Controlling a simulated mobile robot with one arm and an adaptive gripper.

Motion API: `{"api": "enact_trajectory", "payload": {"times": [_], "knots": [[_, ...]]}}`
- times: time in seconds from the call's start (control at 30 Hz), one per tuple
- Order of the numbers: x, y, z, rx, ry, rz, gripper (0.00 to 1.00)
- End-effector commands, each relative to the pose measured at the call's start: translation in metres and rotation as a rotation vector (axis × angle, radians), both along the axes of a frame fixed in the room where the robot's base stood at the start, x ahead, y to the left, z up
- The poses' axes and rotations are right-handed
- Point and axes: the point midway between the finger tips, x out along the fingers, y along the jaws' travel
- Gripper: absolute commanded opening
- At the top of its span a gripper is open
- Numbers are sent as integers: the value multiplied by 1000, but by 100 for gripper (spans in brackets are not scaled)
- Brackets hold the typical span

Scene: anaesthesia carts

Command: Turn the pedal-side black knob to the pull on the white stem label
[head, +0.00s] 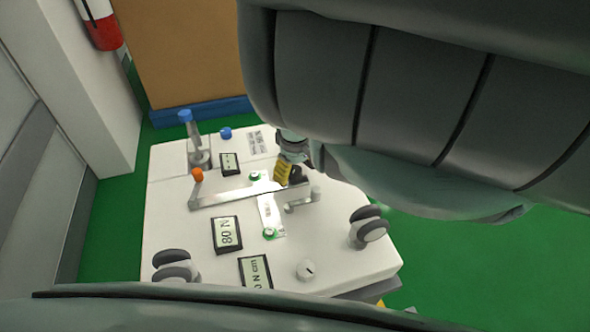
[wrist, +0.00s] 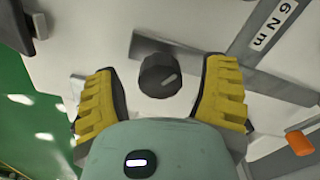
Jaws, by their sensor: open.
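The fingers are open, with a gap on both sides of the knob. A white label reading "6 N m" (wrist: 272,24) lies on a grey metal strip in the wrist view. I cannot make out which label is the stem label.
The white panel (head: 180,230) carries a grey bar (head: 232,192), an "80 N" display (head: 227,234), a pale knob (head: 307,270) and an orange knob (head: 197,174). A blue-topped lever (head: 186,117) stands at the back left. Casters (head: 369,228) stick up at the front corners.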

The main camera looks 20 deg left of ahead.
Motion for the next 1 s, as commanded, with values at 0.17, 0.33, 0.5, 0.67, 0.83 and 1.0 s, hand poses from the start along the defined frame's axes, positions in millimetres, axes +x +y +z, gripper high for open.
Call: {"api": "enact_trajectory", "payload": {"times": [0.17,0.33,0.5,0.67,0.83,1.0], "knots": [[0,0,2,1,0,0,72],[1,1,12,4,1,1,72],[1,-1,30,-2,-2,2,72],[2,0,52,1,-5,1,72],[3,0,74,1,-8,-1,72],[1,-2,93,-4,-3,1,72]]}}
